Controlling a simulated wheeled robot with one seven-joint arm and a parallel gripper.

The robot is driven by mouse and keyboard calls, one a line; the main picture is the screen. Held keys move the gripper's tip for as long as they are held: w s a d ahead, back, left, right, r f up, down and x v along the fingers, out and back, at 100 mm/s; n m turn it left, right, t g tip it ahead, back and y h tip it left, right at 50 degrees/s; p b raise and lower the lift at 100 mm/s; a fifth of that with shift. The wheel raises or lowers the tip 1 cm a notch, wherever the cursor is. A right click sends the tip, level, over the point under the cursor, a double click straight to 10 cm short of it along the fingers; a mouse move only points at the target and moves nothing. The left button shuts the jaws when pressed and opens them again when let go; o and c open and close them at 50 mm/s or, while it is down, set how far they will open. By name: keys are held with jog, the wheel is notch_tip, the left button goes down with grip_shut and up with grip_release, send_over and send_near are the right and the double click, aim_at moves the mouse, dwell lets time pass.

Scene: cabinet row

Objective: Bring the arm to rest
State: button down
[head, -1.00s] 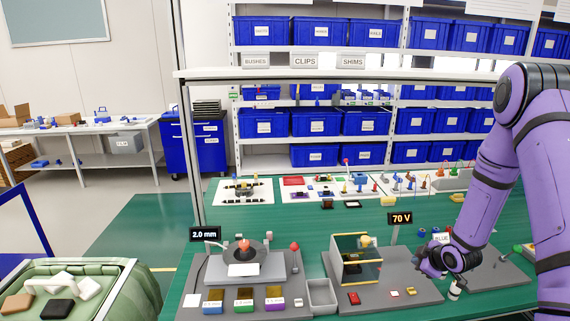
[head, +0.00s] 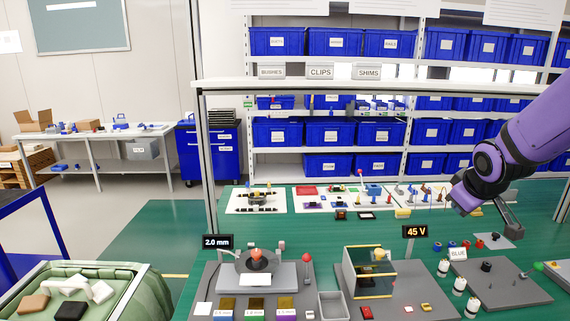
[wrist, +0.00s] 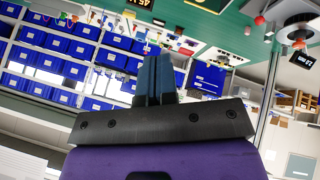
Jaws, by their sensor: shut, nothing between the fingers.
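My gripper (head: 514,222) is in the air at the right of the head view, at the end of my purple arm. It is above the right part of the green bench (head: 345,222) and apart from everything on it. In the wrist view its two dark fingers (wrist: 154,78) lie side by side, closed, with nothing between them.
Below my gripper is a grey board (head: 500,285) with small white bottles (head: 459,284) at its left. Shelves with blue bins (head: 331,132) stand behind the bench.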

jog(key=s+a+r+m+g+y, duration=0.1)
jog(key=s+a+r, duration=0.3)
jog(key=s, duration=0.8)
jog(key=s+a+r+m, duration=0.3)
jog(key=s+a+r, duration=0.2)
jog(key=s, duration=0.7)
jog(key=shift+s+r+m+g+y, duration=0.25)
jog(key=shift+r+m+g+y, duration=0.15)
jog(key=shift+r, duration=0.3)
